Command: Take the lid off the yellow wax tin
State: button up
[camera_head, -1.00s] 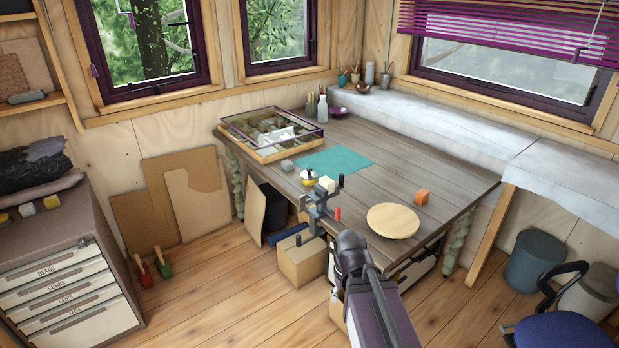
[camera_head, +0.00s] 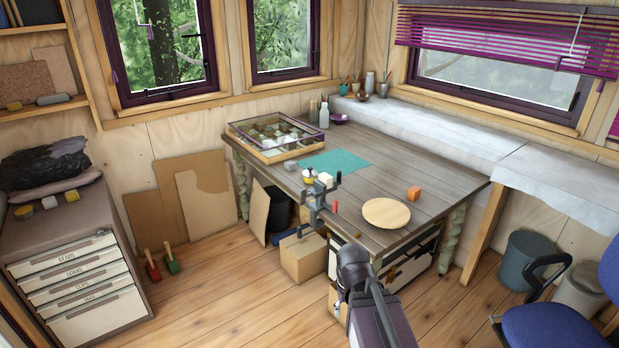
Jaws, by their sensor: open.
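A small round yellow thing with a pale top (camera_head: 309,176) stands on the grey wooden table (camera_head: 430,176), near its front left edge and just behind the clamp. It may be the wax tin, but it is too small to tell a lid. Another small yellow block-like thing (camera_head: 49,202) lies on the drawer cabinet at the left. My dark arm rises from the bottom of the view in front of the table. My gripper does not show; only arm links are visible.
A dark vise-like clamp (camera_head: 318,200) is on the table's front edge. A cardboard box (camera_head: 304,259) and blue chair (camera_head: 550,325) stand on the floor.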

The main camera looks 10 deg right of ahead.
aim_at(310, 173)
jog(key=u, duration=5)
jog(key=i, duration=0.1)
jog(key=z, duration=3.05)
jog(key=i, duration=1.95)
jog(key=u, duration=0.05)
